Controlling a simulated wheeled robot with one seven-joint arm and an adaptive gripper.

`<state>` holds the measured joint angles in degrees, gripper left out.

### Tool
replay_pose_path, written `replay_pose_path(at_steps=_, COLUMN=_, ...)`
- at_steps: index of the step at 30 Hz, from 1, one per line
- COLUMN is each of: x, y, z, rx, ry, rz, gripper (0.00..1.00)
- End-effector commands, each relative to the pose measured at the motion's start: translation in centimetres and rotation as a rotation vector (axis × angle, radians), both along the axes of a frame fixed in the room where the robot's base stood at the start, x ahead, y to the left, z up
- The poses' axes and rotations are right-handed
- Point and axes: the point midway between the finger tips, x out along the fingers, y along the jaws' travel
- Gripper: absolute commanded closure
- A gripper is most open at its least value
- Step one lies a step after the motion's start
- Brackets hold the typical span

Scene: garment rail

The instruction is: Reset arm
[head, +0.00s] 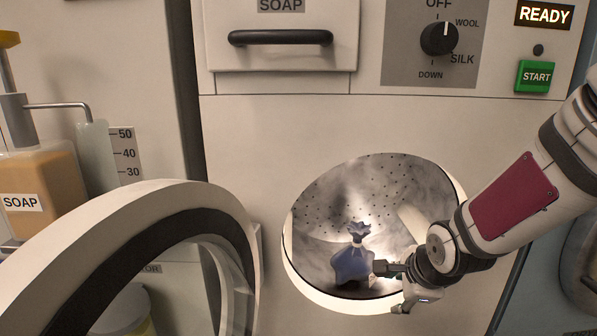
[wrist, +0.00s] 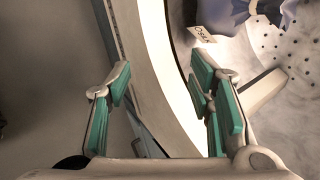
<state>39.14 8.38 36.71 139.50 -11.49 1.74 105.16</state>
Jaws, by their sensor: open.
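My gripper (head: 393,287) is at the mouth of the round drum (head: 320,205), by its lower right rim. It is open and empty; in the wrist view the green-padded fingers (wrist: 162,82) stand apart, with the pale drum rim behind them. A blue tied bag (head: 352,266) sits in the drum, just left of the gripper in the head view. In the wrist view the bag (wrist: 238,12) is beyond the right finger, with a small lettered tag (wrist: 202,35) near it. The bag is not between the fingers. My arm comes in from the right.
The round door (head: 222,205) stands open on the left. Above the drum are a soap drawer (head: 280,83) with a black handle, a dial (head: 438,38) and a green START button (head: 536,76); the display (head: 545,14) reads READY. A soap bottle (head: 40,175) stands far left.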

Motion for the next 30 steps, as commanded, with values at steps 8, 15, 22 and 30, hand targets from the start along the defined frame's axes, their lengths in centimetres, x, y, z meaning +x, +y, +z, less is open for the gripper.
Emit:
replay_pose_path(at_steps=8, x=-10.0, y=-1.2, z=5.4, rx=-0.439, ry=0.236, rz=0.483, gripper=0.52)
replay_pose_path(at_steps=15, x=-19.8, y=-0.7, z=9.7, rx=-0.579, ry=0.387, rz=0.934, gripper=0.52)
replay_pose_path(at_steps=22, x=-27.2, y=0.4, z=11.7, rx=-0.572, ry=0.416, rz=1.305, gripper=0.52)
replay_pose_path(at_steps=30, x=-33.3, y=1.3, z=13.1, rx=-0.526, ry=0.366, rz=1.645, gripper=0.52)
